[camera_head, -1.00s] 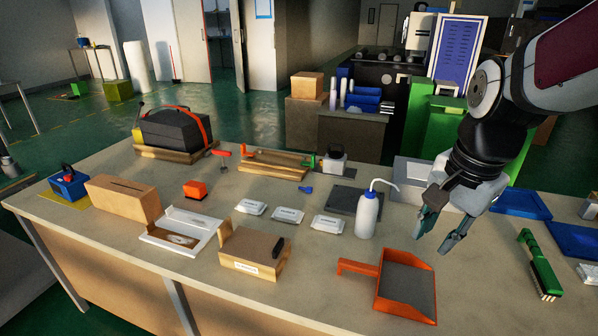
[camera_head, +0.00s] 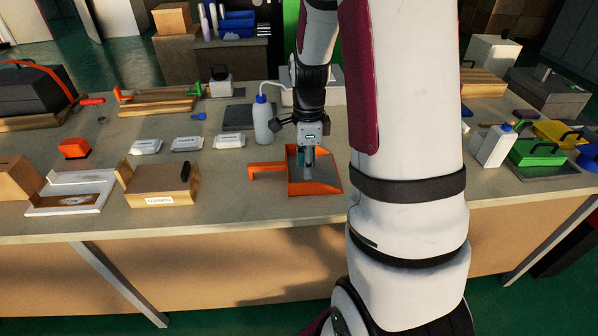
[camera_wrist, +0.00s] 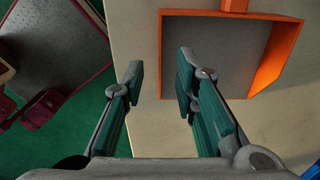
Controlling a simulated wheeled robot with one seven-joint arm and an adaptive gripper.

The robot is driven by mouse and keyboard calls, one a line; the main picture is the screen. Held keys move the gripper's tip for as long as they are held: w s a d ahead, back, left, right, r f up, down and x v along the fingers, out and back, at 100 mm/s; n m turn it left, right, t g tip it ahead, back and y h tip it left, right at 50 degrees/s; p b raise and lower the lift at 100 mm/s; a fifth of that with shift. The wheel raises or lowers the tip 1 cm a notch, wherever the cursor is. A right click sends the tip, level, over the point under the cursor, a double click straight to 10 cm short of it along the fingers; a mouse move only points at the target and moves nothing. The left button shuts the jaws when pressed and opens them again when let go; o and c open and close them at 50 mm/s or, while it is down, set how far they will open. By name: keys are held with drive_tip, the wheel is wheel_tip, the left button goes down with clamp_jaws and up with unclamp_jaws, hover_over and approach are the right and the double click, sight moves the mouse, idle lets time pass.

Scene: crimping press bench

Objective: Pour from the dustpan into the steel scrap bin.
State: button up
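The orange dustpan (camera_head: 331,187) with a grey inner floor lies on the bench, its handle (camera_head: 266,170) pointing left. My gripper (camera_head: 307,166) points down above the pan in the head view. In the wrist view my gripper (camera_wrist: 163,78) is open and empty, its two fingers apart. The dustpan (camera_wrist: 285,55) shows there at the upper right, its handle at the top edge. The right finger overlaps the pan's near left corner in the picture; I cannot tell whether they touch. No scrap can be made out in the pan. I cannot identify the steel scrap bin.
A white squeeze bottle (camera_head: 263,122) stands just left of my gripper. A white jug (camera_head: 493,146) and green box (camera_head: 537,153) stand at right. My arm hides the bench's middle right.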

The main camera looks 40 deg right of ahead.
sight(305, 194)
drive_tip(key=shift+w+a+f+b, duration=0.1)
drive_tip(key=shift+f+b, duration=0.1)
drive_tip(key=shift+f, duration=1.75)
drive_tip(key=shift+a+f+b, duration=0.1)
drive_tip(key=shift+f+b, duration=0.1)
drive_tip(key=shift+f, duration=1.7)
clamp_jaws()
